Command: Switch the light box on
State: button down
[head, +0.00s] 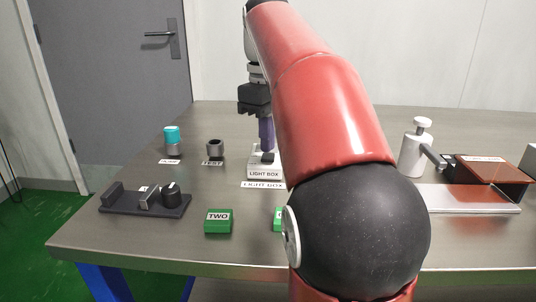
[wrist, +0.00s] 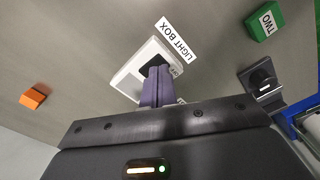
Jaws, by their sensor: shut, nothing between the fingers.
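The light box (head: 264,172) is a small white box on the table with a "LIGHT BOX" label on its front. It also shows in the wrist view (wrist: 131,74), with a dark switch (wrist: 153,63) on top and a small tag beside it that seems to read "OFF". My gripper (head: 267,147) has purple fingers, shut and empty, pointing down over the box. In the wrist view the fingertips (wrist: 157,70) overlap the dark switch; I cannot tell whether they touch it. My arm hides part of the box's right side in the head view.
A white post (head: 416,155) stands right. An orange block (wrist: 33,96) shows in the wrist view.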

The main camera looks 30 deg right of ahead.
aim_at(268, 157)
jog(key=shift+f+b, duration=0.65)
jog(key=shift+f, duration=0.35)
dwell(0.7)
notch_tip(268, 157, up, 5)
jog(key=p, duration=0.4)
jog(key=shift+p, duration=0.4)
jog(key=shift+r, duration=1)
